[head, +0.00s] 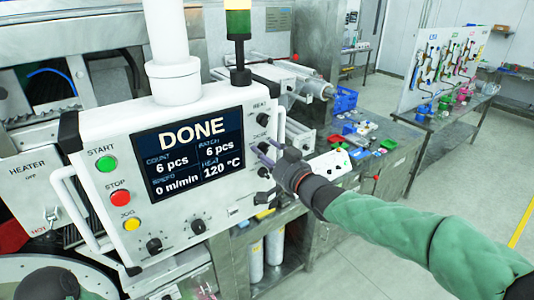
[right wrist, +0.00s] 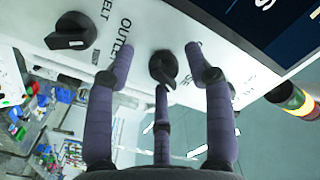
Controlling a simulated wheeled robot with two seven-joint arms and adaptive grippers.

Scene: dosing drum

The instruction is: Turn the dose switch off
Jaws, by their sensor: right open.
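The dose switch is a black rotary knob (right wrist: 163,68) with a raised grip on the white control panel (head: 110,130). In the right wrist view its grip sits slightly tilted, and its label is partly hidden by a finger. My right gripper (right wrist: 160,52) is open, with its purple fingers around the knob, two on the sides and one below it. I cannot tell if they touch it. In the head view the right gripper (head: 268,155) is at the panel's right edge and partly covers the knob column. My left gripper is not in view.
The display (head: 192,150) reads DONE, 6 pcs, 0 m/min, 120 °C. A white handle (head: 280,125) flanks the panel's right side. Start (head: 110,164), stop (head: 120,198) and jog (head: 131,224) buttons are at left.

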